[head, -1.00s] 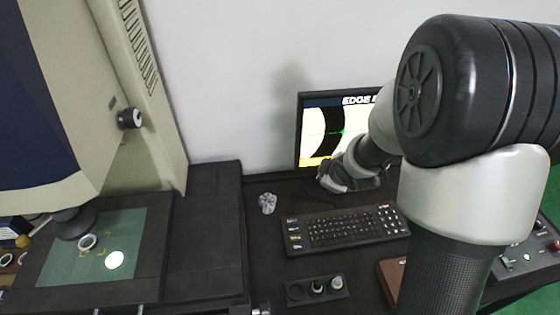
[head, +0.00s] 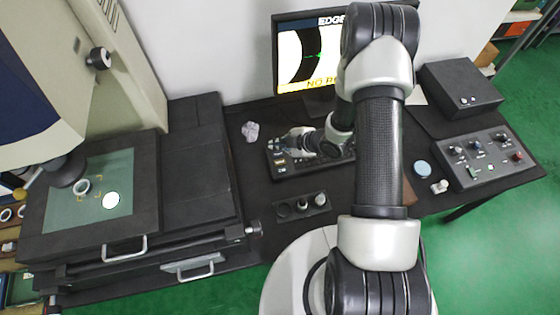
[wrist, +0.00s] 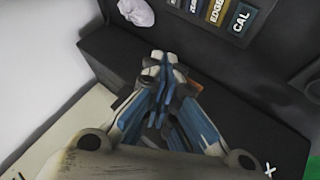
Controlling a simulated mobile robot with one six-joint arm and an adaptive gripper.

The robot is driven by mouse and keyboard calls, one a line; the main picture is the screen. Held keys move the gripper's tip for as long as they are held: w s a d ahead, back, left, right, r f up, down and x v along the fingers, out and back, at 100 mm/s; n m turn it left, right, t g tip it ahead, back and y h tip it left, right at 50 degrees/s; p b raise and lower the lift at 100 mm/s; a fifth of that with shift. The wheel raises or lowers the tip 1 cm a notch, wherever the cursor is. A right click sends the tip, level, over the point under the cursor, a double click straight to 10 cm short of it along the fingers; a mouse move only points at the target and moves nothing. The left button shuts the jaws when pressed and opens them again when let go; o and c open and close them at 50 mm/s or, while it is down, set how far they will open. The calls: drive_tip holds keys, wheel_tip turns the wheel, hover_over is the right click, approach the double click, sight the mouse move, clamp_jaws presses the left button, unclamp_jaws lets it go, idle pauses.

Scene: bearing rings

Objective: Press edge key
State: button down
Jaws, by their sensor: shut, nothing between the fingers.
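The black keyboard (head: 290,171) lies on the dark desk below the monitor. In the wrist view its labelled keys are at the top right: the EDGE key (wrist: 216,12), the CAL key (wrist: 241,21) and others cut off by the frame. My gripper (head: 287,137) is over the keyboard's upper left part in the head view and hides some of it. In the wrist view my gripper (wrist: 158,60) is shut and empty, its tips below and left of the EDGE key in the picture. I cannot tell its height above the surface.
The monitor (head: 298,55) stands behind the keyboard, partly hidden by my arm. A crumpled pale wad (head: 250,131) lies left of the keyboard. A small black holder (head: 304,207) is in front. A control box (head: 487,158) stands at the right, the measuring stage (head: 145,175) at the left.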

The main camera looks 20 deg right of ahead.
sight(279, 164)
drive_tip(key=shift+f, duration=0.15)
wheel_tip(279, 164, down, 9)
drive_tip(key=b, duration=0.6)
drive_tip(key=shift+r, duration=0.2)
drive_tip(key=shift+b, duration=0.3)
idle(0.8)
drive_tip(key=shift+f+b, duration=0.35)
drive_tip(key=shift+f, duration=0.05)
drive_tip(key=shift+f+b, duration=0.3)
drive_tip(key=shift+b, duration=0.05)
idle(0.5)
drive_tip(key=shift+r+p, duration=0.5)
drive_tip(key=shift+r, duration=0.25)
drive_tip(key=shift+r+p, duration=1.75)
drive_tip(key=shift+r, duration=0.75)
